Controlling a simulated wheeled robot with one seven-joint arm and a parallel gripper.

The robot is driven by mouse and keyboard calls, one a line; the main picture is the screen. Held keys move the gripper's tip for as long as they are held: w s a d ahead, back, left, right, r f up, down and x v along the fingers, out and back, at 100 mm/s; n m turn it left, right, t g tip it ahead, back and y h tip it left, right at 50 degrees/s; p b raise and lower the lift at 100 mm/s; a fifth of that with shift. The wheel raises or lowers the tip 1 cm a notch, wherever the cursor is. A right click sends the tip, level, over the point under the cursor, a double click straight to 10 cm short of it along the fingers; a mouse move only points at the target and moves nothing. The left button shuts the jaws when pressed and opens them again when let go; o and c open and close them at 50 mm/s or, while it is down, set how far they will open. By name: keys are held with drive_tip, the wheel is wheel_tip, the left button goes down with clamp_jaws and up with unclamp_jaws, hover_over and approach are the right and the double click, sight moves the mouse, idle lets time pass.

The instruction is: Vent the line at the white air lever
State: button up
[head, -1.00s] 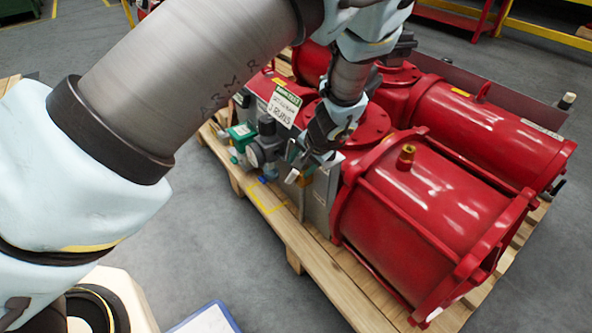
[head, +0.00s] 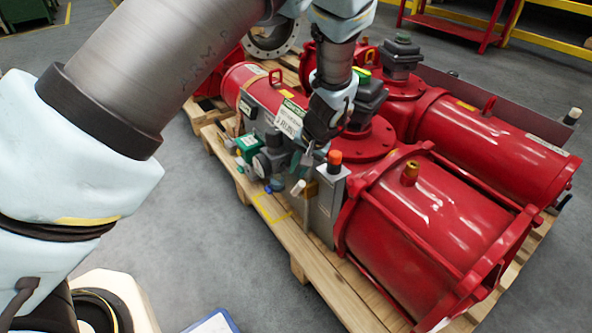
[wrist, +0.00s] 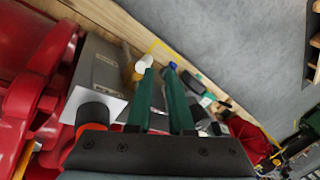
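The white air lever (head: 298,187) is a short white-tipped handle on a yellow fitting at the front of the grey control box (head: 328,205). In the wrist view its white tip (wrist: 144,63) shows at the end of the left finger; I cannot tell whether they touch. My gripper (head: 308,156) is above and slightly behind the lever in the head view. In the wrist view the two green fingers of my gripper (wrist: 160,70) are apart, with nothing clearly held between them.
An orange-and-black button (head: 335,160) stands on the control box, close to my gripper. A grey regulator (head: 270,160) and green box (head: 246,147) sit left of the lever. Large red cylinders (head: 435,215) fill the right of the wooden pallet (head: 345,285).

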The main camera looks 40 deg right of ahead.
sight(298, 190)
drive_tip(key=w+n+g+p, duration=0.1)
drive_tip(key=n, duration=0.1)
drive_tip(key=w+a+n+g+p, duration=0.1)
drive_tip(key=w+n, duration=0.1)
drive_tip(key=w+a+r+n+g+p, duration=0.1)
drive_tip(key=w+n, duration=0.1)
drive_tip(key=n, duration=0.1)
drive_tip(key=shift+w+a+g, duration=0.1)
drive_tip(key=shift+w+g, duration=0.15)
drive_tip(key=shift+g, duration=0.15)
clamp_jaws()
drive_tip(key=w+r+n+g+h+p, duration=0.2)
drive_tip(key=w+r+n+g+p, duration=0.1)
drive_tip(key=w+n, duration=0.25)
drive_tip(key=s+d+f, duration=0.1)
drive_tip(key=s+f, duration=0.2)
drive_tip(key=f, duration=0.2)
drive_tip(key=s+d+f+n+h+p, duration=0.1)
drive_tip(key=s+d+f, duration=0.1)
drive_tip(key=f, duration=0.4)
drive_tip(key=shift+s, duration=0.6)
drive_tip(key=shift+s, duration=0.15)
